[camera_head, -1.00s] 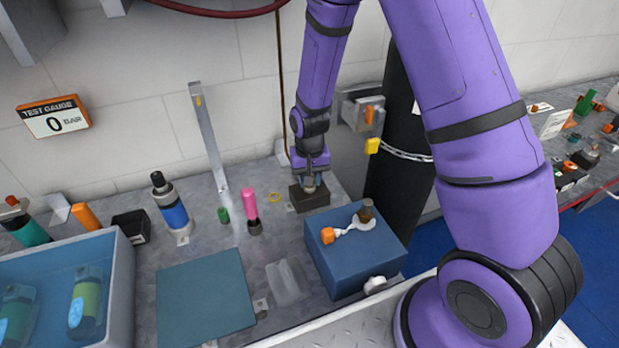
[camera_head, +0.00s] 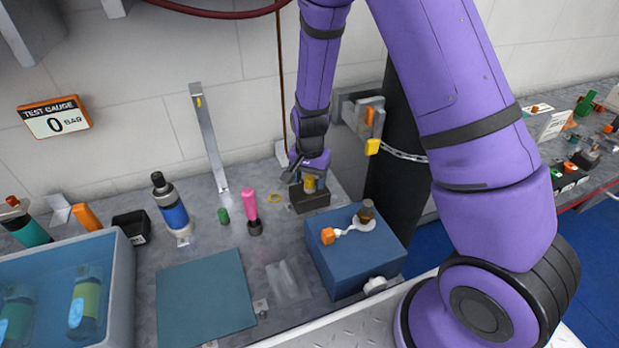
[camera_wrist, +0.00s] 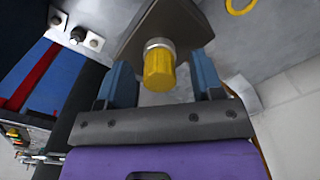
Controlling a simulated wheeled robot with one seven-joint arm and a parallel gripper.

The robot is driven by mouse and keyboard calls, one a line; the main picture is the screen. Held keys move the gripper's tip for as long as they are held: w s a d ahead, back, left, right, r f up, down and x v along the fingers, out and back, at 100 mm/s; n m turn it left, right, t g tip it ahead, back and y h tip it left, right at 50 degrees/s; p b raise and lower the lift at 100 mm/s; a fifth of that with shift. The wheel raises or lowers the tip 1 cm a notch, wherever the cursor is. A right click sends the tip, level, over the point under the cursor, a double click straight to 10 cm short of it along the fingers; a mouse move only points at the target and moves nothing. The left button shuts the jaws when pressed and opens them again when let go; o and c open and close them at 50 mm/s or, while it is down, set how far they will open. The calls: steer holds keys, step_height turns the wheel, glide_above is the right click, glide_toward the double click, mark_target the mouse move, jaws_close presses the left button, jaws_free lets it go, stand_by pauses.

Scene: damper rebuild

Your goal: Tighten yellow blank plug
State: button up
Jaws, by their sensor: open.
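The yellow blank plug (camera_wrist: 159,70) sits on a silver collar on a dark block (camera_wrist: 182,25). In the head view the plug (camera_head: 309,184) stands upright on the dark block (camera_head: 312,199) near the back wall. My gripper (camera_head: 300,180) is right beside the plug, tilted. In the wrist view my gripper (camera_wrist: 165,82) is open, with one blue finger on each side of the plug and visible gaps between. Its fingers do not touch the plug.
A yellow ring (camera_head: 274,198) and a pink-handled tool (camera_head: 250,206) stand left of the block. A blue box (camera_head: 345,270) with a white spoon-like item is in front. A teal mat (camera_head: 205,300) lies at front left. A black column (camera_head: 395,170) is close on the right.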

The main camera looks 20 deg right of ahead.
step_height(320, 180, up, 11)
stand_by(0.6)
steer(key=s+d+r+n+t+y, duration=0.1)
steer(key=s+d+r+n, duration=0.1)
steer(key=s+r, duration=0.5)
steer(key=s+d+r+n+t, duration=0.1)
steer(key=s+d+r+n, duration=0.15)
steer(key=r, duration=0.85)
steer(key=s+d+r+n+t, duration=0.1)
steer(key=s+r, duration=0.3)
steer(key=s, duration=0.4)
steer(key=s+d+r+n+t+h, duration=0.1)
steer(key=s+r, duration=0.3)
steer(key=s, duration=0.4)
steer(key=shift+s+d+n+t, duration=0.3)
steer(key=shift+n+t, duration=0.3)
steer(key=shift+n, duration=0.15)
